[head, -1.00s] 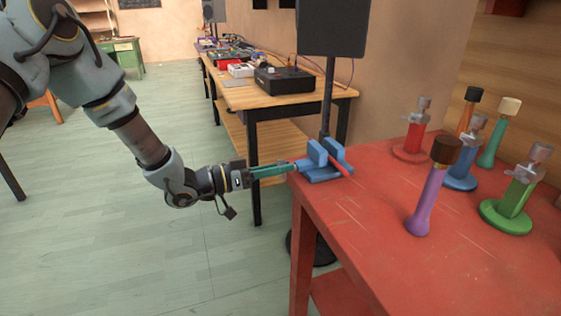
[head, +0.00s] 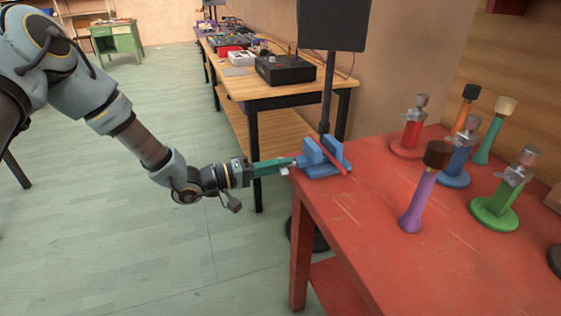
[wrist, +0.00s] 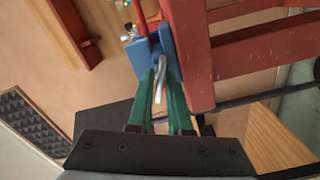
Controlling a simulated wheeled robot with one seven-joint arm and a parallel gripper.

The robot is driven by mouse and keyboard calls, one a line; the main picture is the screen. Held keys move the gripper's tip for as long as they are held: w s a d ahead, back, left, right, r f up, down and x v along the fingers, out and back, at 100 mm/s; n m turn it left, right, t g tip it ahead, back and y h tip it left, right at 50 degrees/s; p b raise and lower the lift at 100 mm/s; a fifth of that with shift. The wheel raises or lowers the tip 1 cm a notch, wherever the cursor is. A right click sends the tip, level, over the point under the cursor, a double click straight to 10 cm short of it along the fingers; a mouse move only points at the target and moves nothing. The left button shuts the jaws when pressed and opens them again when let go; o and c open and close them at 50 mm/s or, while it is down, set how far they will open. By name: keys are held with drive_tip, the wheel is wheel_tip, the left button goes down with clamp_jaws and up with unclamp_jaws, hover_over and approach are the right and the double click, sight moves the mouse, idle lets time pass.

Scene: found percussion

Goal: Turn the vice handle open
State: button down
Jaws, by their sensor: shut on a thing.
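The blue vice (head: 322,172) sits at the near left corner of the red table, with two upright blue jaws. A red bar (head: 341,162) lies slanted between the jaws. The vice's pale metal handle (wrist: 160,80) shows in the wrist view, pointing out from the blue body (wrist: 138,55). My gripper (head: 291,162) reaches the vice from the left, its green fingers level with the handle. In the wrist view my gripper (wrist: 161,76) has a finger on each side of the handle and is shut on it. The fingers hide part of the handle in the head view.
The red table (head: 370,205) carries several coloured clamp stands and bottle-like pieces, the purple one (head: 422,195) nearest. A black speaker on a stand (head: 333,25) rises behind the vice. A wooden bench (head: 285,95) with electronics stands beyond. The floor left of the table is clear.

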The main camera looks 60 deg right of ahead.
drive_tip(key=shift+f+n, duration=0.1)
drive_tip(key=shift+n, duration=0.5)
drive_tip(key=c, duration=0.8)
unclamp_jaws()
drive_tip(key=shift+c, duration=0.2)
